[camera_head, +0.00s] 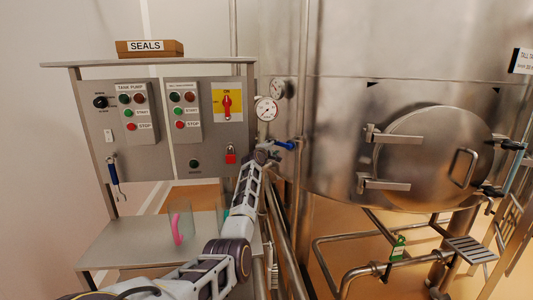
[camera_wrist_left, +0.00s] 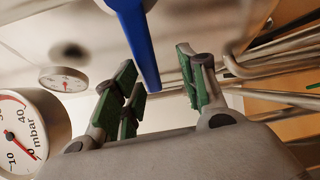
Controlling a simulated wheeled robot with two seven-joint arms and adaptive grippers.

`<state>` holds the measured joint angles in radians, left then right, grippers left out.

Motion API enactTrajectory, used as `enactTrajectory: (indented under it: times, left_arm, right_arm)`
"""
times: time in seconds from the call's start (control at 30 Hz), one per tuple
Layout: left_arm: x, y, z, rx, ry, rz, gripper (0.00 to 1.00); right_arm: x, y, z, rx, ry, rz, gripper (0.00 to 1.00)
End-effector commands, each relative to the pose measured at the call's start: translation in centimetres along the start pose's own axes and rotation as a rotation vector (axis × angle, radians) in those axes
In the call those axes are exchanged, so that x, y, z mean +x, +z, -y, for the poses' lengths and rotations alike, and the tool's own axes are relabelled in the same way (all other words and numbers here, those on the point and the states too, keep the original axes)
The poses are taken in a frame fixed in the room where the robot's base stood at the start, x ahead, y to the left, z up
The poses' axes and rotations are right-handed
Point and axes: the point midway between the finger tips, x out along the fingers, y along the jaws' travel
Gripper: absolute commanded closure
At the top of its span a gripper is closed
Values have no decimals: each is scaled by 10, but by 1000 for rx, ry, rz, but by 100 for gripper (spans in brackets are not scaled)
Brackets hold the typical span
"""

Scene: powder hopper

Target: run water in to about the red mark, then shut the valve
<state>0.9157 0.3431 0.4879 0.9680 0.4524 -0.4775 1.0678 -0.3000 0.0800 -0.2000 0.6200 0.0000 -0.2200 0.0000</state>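A valve with a blue lever handle (camera_head: 285,145) sits on the pipework at the left side of the steel tank (camera_head: 340,110). My left gripper (camera_head: 270,150) is up at this handle. In the left wrist view the blue handle (camera_wrist_left: 138,40) comes down from the top, its tip between the green-padded fingers of my open left gripper (camera_wrist_left: 160,88). Gaps show on both sides, so the fingers are not closed on it. A clear container with a pink handle (camera_head: 178,228) stands on the bench shelf. I cannot make out a red mark or a water level. My right gripper is out of view.
Two dial gauges are close by: a large one (camera_head: 266,109) and a smaller one (camera_head: 277,89). The control panel (camera_head: 150,160) with buttons, red switch and red padlock stands left of my arm. A round tank hatch (camera_head: 430,150) and pipes are to the right.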

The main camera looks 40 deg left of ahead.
Motion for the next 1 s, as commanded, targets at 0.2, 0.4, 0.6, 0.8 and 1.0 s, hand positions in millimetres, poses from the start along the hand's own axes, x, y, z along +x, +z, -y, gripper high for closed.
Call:
enactTrajectory:
  times: [0.2, 0.4, 0.6, 0.8, 1.0]
  left_arm:
    - [-12, 0, 0, 0, 1, -2, 59]
    - [-23, 0, -1, 0, 2, -1, 59]
    - [-36, 0, -1, 0, 2, -2, 59]
    - [-49, 1, -1, 0, 2, -1, 59]
    - [-63, 0, -1, 0, 2, -2, 59]
  right_arm:
    - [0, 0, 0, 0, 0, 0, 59]
    - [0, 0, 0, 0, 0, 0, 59]
    - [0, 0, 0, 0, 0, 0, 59]
    - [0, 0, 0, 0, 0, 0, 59]
    - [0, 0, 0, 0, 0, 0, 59]
